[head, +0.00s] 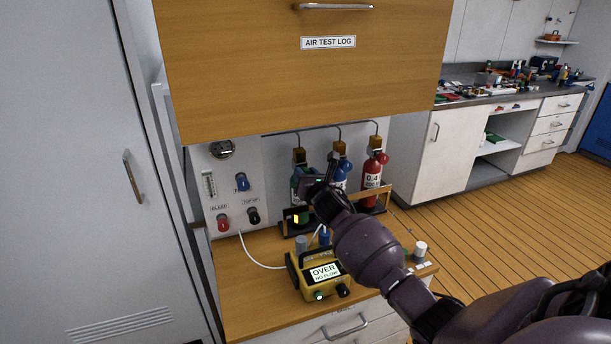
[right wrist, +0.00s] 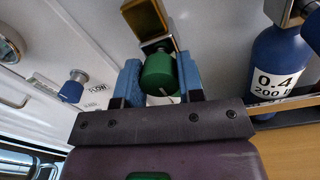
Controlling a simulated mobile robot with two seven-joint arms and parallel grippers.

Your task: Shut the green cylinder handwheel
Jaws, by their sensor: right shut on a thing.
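The green cylinder (head: 295,178) stands at the left of three cylinders at the back of the wooden bench. My right gripper (head: 310,185) covers much of it in the head view. In the right wrist view the green handwheel (right wrist: 160,72) sits below a brass valve block (right wrist: 145,20). The two blue fingers of my right gripper (right wrist: 160,85) are on either side of it, shut on it. A small white mark shows near the handwheel's lower edge. My left gripper is not in view.
The blue cylinder (right wrist: 277,70) and the red cylinder (head: 371,178) stand close on the right. A yellow meter (head: 322,275) reading "OVER NO FLOW" sits in front. A panel (head: 228,185) with knobs is at the left, and a wooden cabinet (head: 300,85) hangs above.

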